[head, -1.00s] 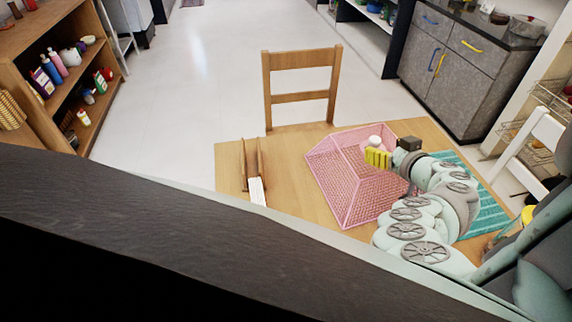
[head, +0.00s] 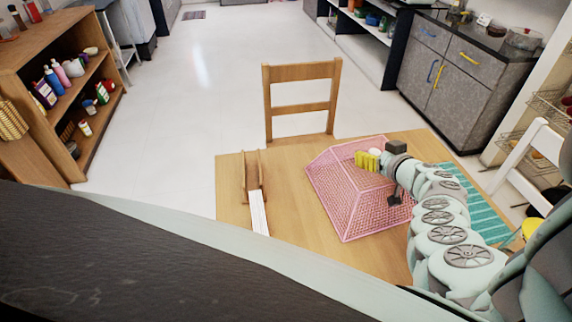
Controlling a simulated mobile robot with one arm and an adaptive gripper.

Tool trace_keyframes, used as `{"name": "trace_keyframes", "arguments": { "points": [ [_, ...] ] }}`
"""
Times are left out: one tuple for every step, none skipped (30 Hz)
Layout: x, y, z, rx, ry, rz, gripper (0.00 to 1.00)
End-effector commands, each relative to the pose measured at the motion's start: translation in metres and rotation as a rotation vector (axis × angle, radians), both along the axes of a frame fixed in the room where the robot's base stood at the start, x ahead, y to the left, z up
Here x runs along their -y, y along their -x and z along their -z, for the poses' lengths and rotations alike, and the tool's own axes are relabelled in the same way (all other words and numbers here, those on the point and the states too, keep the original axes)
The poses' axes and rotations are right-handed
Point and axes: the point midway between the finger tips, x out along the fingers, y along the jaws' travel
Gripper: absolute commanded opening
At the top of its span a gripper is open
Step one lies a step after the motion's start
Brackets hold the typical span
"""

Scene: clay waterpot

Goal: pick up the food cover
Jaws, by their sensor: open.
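The food cover (head: 345,195) is a pink mesh tent shape standing on the wooden table (head: 288,208). Its sloping sides narrow toward a small top, where a pale round knob (head: 375,153) shows beside my gripper. My gripper (head: 367,161), with yellow finger pads, is at the top of the cover, next to the knob. It is open, and I cannot tell whether it touches the knob. My wrist and arm come in from the right and hide part of the cover's right side.
A wooden holder with white napkins (head: 257,205) stands left of the cover. A teal striped mat (head: 478,205) lies at the table's right. A wooden chair (head: 301,100) is behind the table and a white chair (head: 540,150) at the right. Bare tabletop lies between holder and cover.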

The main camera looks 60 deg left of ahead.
Motion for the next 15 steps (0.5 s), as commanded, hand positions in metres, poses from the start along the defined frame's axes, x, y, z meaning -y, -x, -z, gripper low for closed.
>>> {"name": "trace_keyframes", "arguments": {
  "points": [
    [-0.0004,-0.001,0.0011,-0.001,0.001,0.001,0.68],
    [-0.0009,-0.0008,0.0015,-0.001,0.001,0.001,0.68],
    [-0.0015,-0.0008,0.0018,-0.002,0.001,0.002,0.68],
    [-0.0017,-0.0007,0.0021,-0.002,0.001,0.003,0.68],
    [-0.002,-0.0006,0.0022,-0.002,0.001,0.003,0.68],
    [-0.0022,-0.0006,0.0021,-0.002,0.001,0.003,0.68],
    [-0.0023,-0.0006,0.0022,-0.003,0.001,0.003,0.68],
    [-0.0022,-0.0007,0.002,-0.003,0.001,0.003,0.68],
    [-0.0022,-0.0007,0.002,-0.003,0.001,0.003,0.68],
    [-0.0021,-0.0007,0.002,-0.003,0.001,0.003,0.68],
    [-0.0021,-0.0007,0.002,-0.003,0.001,0.003,0.68],
    [-0.0021,-0.0007,0.002,-0.002,0.001,0.003,0.71],
    [-0.0021,-0.0007,0.0019,-0.002,0.001,0.003,0.68],
    [-0.0021,-0.0007,0.0019,-0.002,0.001,0.003,0.65],
    [-0.0022,-0.0006,0.0019,-0.002,0.001,0.003,0.61]
  ]
}}
